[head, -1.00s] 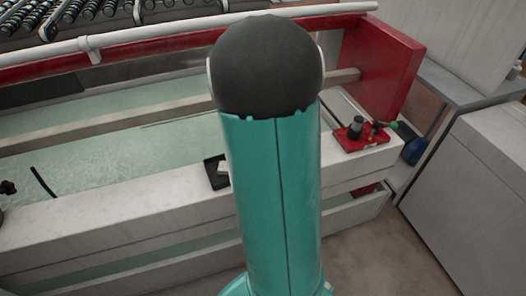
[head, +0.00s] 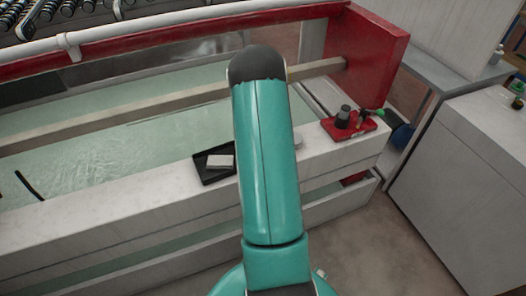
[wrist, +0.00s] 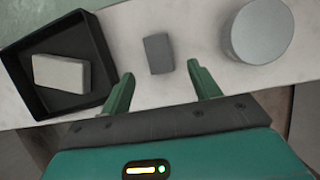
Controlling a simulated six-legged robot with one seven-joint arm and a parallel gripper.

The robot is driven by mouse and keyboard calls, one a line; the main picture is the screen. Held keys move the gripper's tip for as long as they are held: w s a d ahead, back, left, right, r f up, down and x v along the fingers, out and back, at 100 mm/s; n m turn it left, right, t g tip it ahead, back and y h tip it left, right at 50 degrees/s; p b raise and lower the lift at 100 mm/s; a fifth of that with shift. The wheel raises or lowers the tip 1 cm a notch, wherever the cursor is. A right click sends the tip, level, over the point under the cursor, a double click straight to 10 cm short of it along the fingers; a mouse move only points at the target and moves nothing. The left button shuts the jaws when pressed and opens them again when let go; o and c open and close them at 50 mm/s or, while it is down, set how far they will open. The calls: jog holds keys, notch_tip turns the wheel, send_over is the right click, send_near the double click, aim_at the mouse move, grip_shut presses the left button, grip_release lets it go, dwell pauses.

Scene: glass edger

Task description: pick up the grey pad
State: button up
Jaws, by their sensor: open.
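The grey pad (wrist: 158,54) is a small dark-grey block lying flat on the white ledge (wrist: 142,20) in the wrist view. My gripper (wrist: 162,78) is open, and its two green fingers point at the ledge on either side of the pad's near end. The pad lies just beyond the fingertips, roughly centred between them, with nothing held. In the head view my teal arm hides the pad and the gripper.
A black tray (wrist: 36,98) holding a pale block (wrist: 61,72) is left of the pad. A grey round object (wrist: 262,32) stands to the right. In the head view a red tray (head: 349,128) with small items sits further right on the ledge (head: 130,196). A water-filled tank (head: 110,136) lies behind.

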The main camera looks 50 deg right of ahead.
jog(key=shift+w+x, duration=0.2)
jog(key=shift+x, duration=2.55)
jog(key=shift+d+r, duration=0.1)
jog(key=c, duration=1.1)
jog(key=shift+o, duration=0.2)
jog(key=shift+r, duration=0.5)
notch_tip(320, 180, up, 3)
jog(key=shift+f, duration=0.15)
jog(key=s+a+r, duration=0.9)
jog(key=a, duration=0.1)
jog(key=shift+s+r, duration=0.15)
jog(key=shift+s, duration=0.25)
